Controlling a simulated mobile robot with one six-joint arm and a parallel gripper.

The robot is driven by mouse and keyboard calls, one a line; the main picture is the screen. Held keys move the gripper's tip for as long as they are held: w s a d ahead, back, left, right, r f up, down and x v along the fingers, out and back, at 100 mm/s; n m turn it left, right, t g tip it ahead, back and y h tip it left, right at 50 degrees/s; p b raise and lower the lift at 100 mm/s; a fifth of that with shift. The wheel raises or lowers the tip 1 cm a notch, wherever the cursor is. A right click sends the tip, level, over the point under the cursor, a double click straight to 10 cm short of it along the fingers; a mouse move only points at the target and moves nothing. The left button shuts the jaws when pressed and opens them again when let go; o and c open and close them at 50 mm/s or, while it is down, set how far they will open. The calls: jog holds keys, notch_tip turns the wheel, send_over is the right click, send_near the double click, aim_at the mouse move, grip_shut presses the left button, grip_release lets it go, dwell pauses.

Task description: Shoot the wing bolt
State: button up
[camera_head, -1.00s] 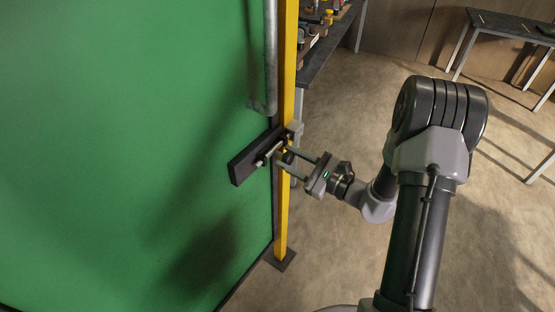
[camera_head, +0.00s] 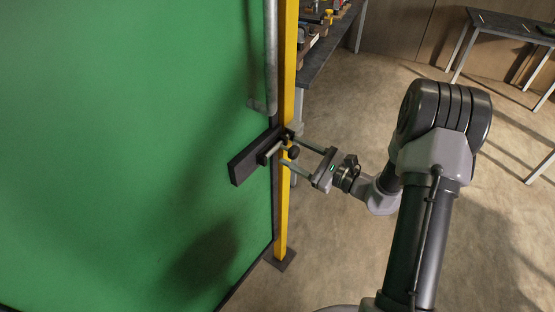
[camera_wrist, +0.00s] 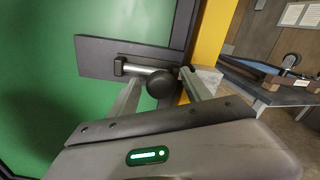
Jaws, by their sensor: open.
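The wing bolt is a metal rod (camera_wrist: 142,69) on a dark plate (camera_head: 243,168) fixed to the green wing's edge. Its round black knob (camera_head: 293,152) sticks out toward my gripper and also shows in the wrist view (camera_wrist: 161,85). My gripper (camera_head: 289,150) is open, with one finger on each side of the knob. Whether either finger touches the knob I cannot tell. A pale block (camera_wrist: 208,76) sits at the yellow post (camera_head: 284,205), beside the right finger in the wrist view. Whether the rod's end is inside a keeper there is hidden.
A grey vertical tube (camera_head: 270,60) runs on the wing above the bolt. A dark workbench (camera_head: 325,50) with tools stands behind the post. Another table (camera_head: 505,25) is at the far right. The floor right of the post is open.

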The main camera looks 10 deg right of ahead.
jog(key=b+v, duration=0.1)
jog(key=v, duration=0.5)
jog(key=shift+s+d, duration=0.25)
jog(key=shift+s, duration=0.05)
